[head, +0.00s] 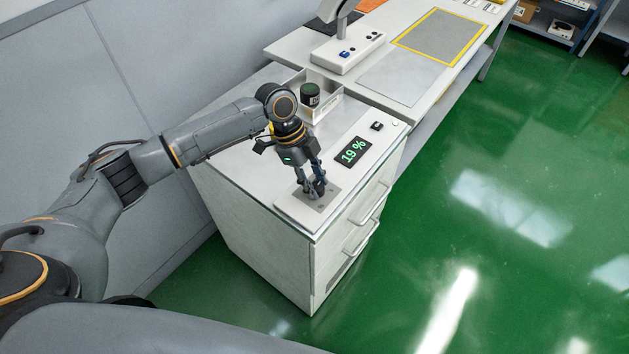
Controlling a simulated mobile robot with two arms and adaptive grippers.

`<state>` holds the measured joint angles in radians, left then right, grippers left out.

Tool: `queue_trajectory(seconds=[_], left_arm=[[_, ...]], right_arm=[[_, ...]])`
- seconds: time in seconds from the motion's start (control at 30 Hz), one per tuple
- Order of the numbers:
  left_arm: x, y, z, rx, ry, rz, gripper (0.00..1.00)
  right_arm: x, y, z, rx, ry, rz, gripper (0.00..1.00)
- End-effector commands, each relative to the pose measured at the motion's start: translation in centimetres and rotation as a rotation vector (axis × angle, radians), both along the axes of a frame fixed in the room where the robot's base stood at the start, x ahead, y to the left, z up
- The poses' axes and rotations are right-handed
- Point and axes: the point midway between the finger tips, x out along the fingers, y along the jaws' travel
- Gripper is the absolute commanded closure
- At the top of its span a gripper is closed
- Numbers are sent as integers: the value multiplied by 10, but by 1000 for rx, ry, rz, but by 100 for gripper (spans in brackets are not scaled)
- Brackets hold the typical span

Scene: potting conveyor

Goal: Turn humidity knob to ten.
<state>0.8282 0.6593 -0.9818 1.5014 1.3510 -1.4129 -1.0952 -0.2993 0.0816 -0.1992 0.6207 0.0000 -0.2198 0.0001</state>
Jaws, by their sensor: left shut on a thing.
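The humidity knob (318,187) is a small dark knob on a grey square plate (325,201) on top of the white cabinet. My left gripper (315,191) points down at it, with its fingers closed around the knob. The fingers hide most of the knob and any pointer on it. My right gripper is not in view.
A small black button (376,126) sits past the display. A light tray (322,107) with a dark, green-labelled jar (310,94) stands behind my left wrist. A workbench (392,80) adjoins the cabinet at the back. Green floor is clear to the right.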

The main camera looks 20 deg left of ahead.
Motion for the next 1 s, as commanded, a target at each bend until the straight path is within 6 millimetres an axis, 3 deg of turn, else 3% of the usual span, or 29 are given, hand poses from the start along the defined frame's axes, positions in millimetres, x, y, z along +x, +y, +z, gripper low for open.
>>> queue_trajectory(seconds=[0.4, 0.9, 0.93, 1.0], left_arm=[[0, -1, -1, 0, 1, -172, 98], [0, -1, -1, 1, 1, -189, 98], [0, -1, -1, 1, 2, -188, 60], [0, -1, -1, 1, 2, -188, 46]], right_arm=[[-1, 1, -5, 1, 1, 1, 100], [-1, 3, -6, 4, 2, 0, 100], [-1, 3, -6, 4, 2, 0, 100], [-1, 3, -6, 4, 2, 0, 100]])
